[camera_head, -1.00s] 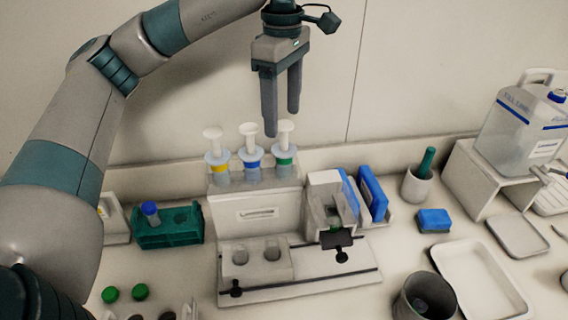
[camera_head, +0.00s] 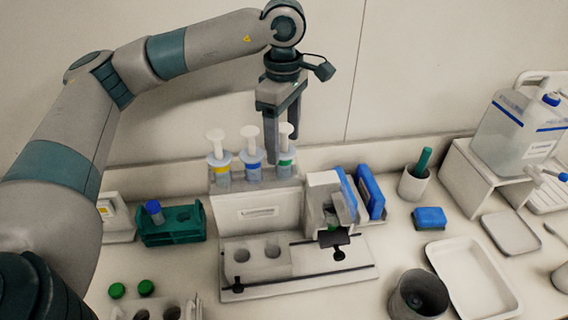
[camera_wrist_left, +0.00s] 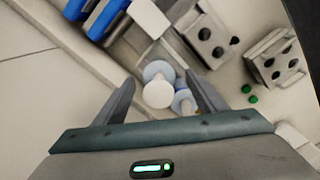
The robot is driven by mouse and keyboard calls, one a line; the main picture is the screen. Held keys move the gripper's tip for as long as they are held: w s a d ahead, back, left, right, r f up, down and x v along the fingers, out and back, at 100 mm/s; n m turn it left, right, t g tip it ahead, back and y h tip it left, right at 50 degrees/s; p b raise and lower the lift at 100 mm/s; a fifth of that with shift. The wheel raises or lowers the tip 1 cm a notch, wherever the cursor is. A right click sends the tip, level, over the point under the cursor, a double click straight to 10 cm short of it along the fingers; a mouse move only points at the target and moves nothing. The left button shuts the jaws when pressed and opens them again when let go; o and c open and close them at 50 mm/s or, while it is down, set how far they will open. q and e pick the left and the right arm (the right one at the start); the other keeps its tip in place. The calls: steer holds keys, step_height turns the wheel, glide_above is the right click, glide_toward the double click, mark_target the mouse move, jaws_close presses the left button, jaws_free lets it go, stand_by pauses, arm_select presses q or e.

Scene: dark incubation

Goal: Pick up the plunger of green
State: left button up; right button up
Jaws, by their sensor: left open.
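Three syringes stand upright in a row in the white rack (camera_head: 240,213). The green-banded syringe is the right one, and its white plunger (camera_head: 286,129) points up. The plungers of the yellow-banded one (camera_head: 216,138) and the blue-banded one (camera_head: 250,134) stand to its left. My left gripper (camera_head: 284,151) is open, pointing down at the green syringe, with one finger partly in front of it. In the wrist view, a white round plunger head (camera_wrist_left: 158,94) lies between the open fingers (camera_wrist_left: 160,82); contact cannot be told. My right gripper is not in view.
Blue boxes (camera_head: 370,192) stand right of the rack, with a white cup (camera_head: 414,184) beyond. A green tube rack (camera_head: 172,226) is at left. A dark beaker (camera_head: 418,295) and white tray (camera_head: 494,300) lie front right. The wall is close behind.

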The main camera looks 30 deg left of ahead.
mark_target(284, 150)
arm_select(q)
steer(key=shift+f+p, duration=0.3)
steer(key=shift+p, duration=0.1)
step_height(284, 150, down, 2)
steer(key=shift+f+p, duration=0.1)
steer(key=shift+p, duration=0.35)
steer(key=shift+w+f, duration=0.1)
steer(key=shift+f, duration=0.35)
steer(key=c, duration=1.1)
